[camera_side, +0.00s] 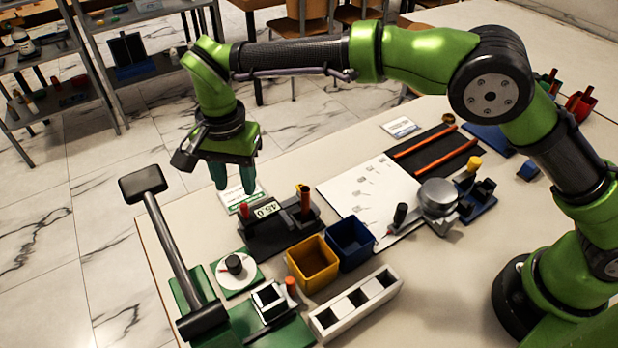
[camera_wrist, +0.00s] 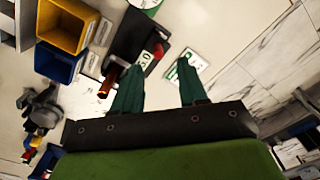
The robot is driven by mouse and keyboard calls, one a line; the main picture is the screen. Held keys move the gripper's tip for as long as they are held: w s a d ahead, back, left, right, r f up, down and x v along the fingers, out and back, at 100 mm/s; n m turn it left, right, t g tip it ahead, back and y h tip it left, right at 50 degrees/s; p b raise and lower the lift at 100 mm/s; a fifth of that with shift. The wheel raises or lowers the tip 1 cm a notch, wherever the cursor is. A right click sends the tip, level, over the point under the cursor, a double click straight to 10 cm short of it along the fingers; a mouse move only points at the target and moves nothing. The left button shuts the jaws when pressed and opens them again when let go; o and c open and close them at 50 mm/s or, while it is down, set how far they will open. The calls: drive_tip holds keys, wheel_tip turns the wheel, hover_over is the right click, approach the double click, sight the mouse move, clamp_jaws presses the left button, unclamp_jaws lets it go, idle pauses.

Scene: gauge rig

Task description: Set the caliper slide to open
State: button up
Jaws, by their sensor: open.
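What looks like the caliper is a black block (camera_side: 275,238) with a small display (camera_side: 266,209) that seems to read 45.0. A red knob (camera_side: 244,209) stands at its left and a red-brown post (camera_side: 305,199) at its right; I cannot tell which is the slide. My gripper (camera_side: 235,187) has green fingers, apart and empty, pointing down above and behind the block's left end. In the wrist view the fingers (camera_wrist: 160,66) are apart, with the black block (camera_wrist: 128,38) beyond them and the post (camera_wrist: 107,79) near the left finger.
A yellow bin (camera_side: 312,272) and blue bin (camera_side: 350,245) stand right of the block. A white tray (camera_side: 330,324) lies in front. A round dial (camera_side: 236,275) and a tall black lever (camera_side: 170,240) are at left. A white labelled card (camera_side: 240,197) lies behind the block.

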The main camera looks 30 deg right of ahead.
wheel_tip(320, 180, up, 9)
drive_tip(key=shift+r, duration=0.15)
idle(0.4)
drive_tip(key=s+d+r+n+t+y, duration=0.1)
drive_tip(key=s+d+n, duration=0.15)
drive_tip(key=d, duration=0.55)
drive_tip(key=s+d+r+n+t+y, duration=0.1)
drive_tip(key=d+n, duration=0.3)
drive_tip(key=d, duration=0.4)
drive_tip(key=s+d+m+t, duration=0.1)
drive_tip(key=s+d+t, duration=0.4)
drive_tip(key=s+d, duration=1)
drive_tip(key=shift+s+d, duration=0.35)
drive_tip(key=shift+d, duration=0.3)
